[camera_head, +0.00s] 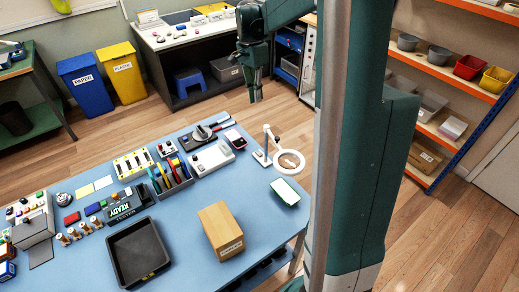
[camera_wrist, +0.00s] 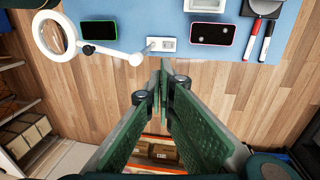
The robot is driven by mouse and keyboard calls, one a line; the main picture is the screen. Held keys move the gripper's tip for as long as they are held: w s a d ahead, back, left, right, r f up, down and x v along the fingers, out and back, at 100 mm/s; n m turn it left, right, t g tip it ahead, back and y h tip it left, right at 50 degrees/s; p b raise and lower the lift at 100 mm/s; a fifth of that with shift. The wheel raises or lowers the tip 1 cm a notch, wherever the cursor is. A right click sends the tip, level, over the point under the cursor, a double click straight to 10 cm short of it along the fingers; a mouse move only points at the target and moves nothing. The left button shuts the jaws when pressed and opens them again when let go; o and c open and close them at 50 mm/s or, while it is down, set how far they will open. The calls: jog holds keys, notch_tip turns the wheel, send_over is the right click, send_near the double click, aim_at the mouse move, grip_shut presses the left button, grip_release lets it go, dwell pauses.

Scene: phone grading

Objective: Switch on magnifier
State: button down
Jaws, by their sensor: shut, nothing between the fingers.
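The magnifier (camera_head: 287,160) is a white ring lens on a jointed white arm at the far right end of the blue table. In the wrist view its ring (camera_wrist: 56,36) is at upper left, and its arm runs right to a small white base (camera_wrist: 161,44) at the table edge. The base has small marks on top, too small to read. My gripper (camera_head: 255,100) hangs in the air beyond the table's far edge, apart from the magnifier. In the wrist view the green fingers (camera_wrist: 162,68) are shut and empty, with their tips just below the base in the picture.
On the blue table (camera_head: 185,225), a green-edged phone (camera_wrist: 99,29) lies by the ring and a pink-edged phone (camera_wrist: 212,32) lies right of the base. Two markers (camera_wrist: 259,42) lie further right. A cardboard box (camera_head: 221,230) and black tray (camera_head: 138,252) stand nearer. Floor is clear below my gripper.

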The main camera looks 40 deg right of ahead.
send_over(260, 154)
jog(key=w, duration=0.3)
notch_tip(260, 154, down, 14)
jog(key=shift+s+d, duration=0.1)
jog(key=shift+s, duration=0.1)
jog(key=shift+f, duration=0.2)
jog(key=f, duration=0.4)
jog(key=s+f+b, duration=0.1)
jog(key=f, duration=0.8)
jog(key=shift+s, duration=0.4)
jog(key=shift+f, duration=0.25)
jog(key=shift+s+f+b, duration=0.15)
jog(key=shift+b, duration=0.25)
